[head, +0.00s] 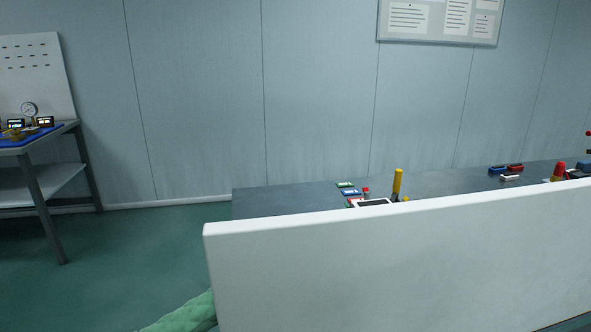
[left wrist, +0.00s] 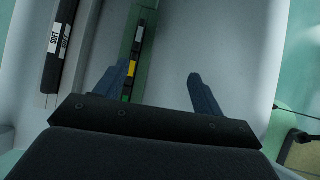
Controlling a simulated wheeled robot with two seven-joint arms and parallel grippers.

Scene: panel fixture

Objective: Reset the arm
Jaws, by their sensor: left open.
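My left gripper (left wrist: 160,82) shows in the left wrist view with its two dark blue fingers spread wide apart. Nothing is between the fingertips that I can see being held. Behind the fingers is a pale, whitish surface (left wrist: 235,45) with a green strip (left wrist: 152,65) carrying black, white and yellow segments. A black bar with a white label (left wrist: 59,42) lies to its left. Neither of my grippers shows in the head view, and my right gripper is in no view.
A large white panel (head: 400,265) stands close in front in the head view, partly hiding a grey table (head: 280,200) with small items. A side bench (head: 35,148) stands at left. Green floor (head: 130,260) is open between them. A green textured thing (head: 185,315) shows at the bottom.

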